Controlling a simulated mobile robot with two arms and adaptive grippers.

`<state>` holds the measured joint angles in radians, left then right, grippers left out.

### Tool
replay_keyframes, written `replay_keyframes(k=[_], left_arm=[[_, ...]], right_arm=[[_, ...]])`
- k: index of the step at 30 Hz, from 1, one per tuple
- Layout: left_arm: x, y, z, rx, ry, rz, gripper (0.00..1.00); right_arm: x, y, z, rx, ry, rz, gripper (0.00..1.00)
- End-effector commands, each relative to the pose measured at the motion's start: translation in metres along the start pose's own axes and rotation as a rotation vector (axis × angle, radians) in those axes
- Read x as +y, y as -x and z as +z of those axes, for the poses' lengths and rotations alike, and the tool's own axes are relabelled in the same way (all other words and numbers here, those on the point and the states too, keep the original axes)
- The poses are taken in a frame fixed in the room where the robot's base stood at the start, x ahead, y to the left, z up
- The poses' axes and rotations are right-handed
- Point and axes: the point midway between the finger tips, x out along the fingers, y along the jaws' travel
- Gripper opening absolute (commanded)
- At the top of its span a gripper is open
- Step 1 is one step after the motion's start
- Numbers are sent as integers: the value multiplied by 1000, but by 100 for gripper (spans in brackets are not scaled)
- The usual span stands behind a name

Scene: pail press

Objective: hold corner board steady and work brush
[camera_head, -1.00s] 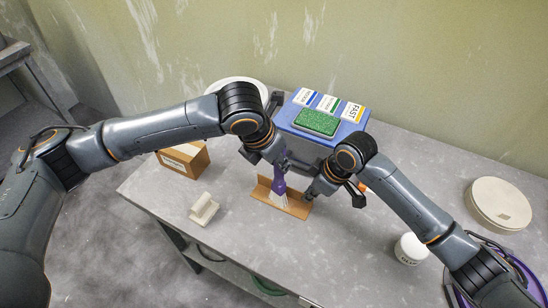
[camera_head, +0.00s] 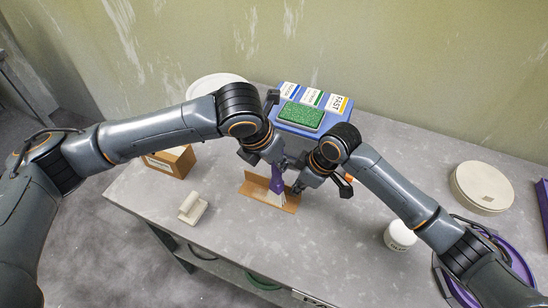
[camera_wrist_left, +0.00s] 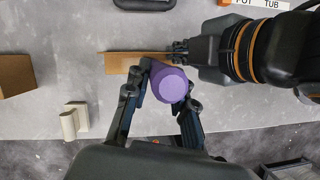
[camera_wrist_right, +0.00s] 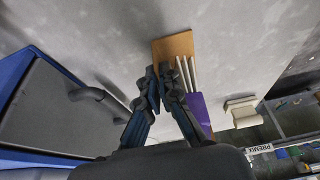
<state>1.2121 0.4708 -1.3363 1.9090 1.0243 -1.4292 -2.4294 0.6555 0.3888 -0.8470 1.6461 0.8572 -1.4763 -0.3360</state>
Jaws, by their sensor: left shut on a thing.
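The brown corner board (camera_head: 255,187) lies on the grey table, one face flat and one upright. My left gripper (camera_head: 279,167) is shut on the purple handle of the brush (camera_head: 276,184). The handle's round end faces the left wrist view (camera_wrist_left: 169,86). The pale bristles (camera_wrist_right: 188,72) point down at the board's inner corner; exact contact is hard to tell. My right gripper (camera_head: 298,187) is at the board's right end. In the right wrist view its fingertips (camera_wrist_right: 160,78) are close together on the edge of the board (camera_wrist_right: 172,46).
Behind the grippers stands a blue labelled holder (camera_head: 322,126) with a green pad (camera_head: 301,115). A cardboard box (camera_head: 170,161) and a pale block (camera_head: 193,208) are on the left. A white tub (camera_head: 399,236) and a round beige lid (camera_head: 482,187) are on the right.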

Motion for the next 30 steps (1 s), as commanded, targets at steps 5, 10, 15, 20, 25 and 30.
replay_keyframes(k=[5, 10, 15, 20, 25, 30], left_arm=[[11, 1, -3, 4, 3, 4, 0], [24, 3, -6, 3, 3, 4, 0], [29, 5, -7, 1, 1, 2, 0], [29, 5, -6, 1, 0, 2, 0], [31, 5, -7, 1, 1, 2, 0], [42, 6, -10, 1, 3, 4, 0]], right_arm=[[0, 1, -1, 2, 0, 1, 0], [0, 1, -1, 2, 0, 1, 0], [0, 1, 0, 1, 0, 1, 0], [0, 0, 0, 1, 0, 1, 0], [0, 0, 0, 1, 0, 1, 0], [0, 0, 0, 0, 0, 1, 0]])
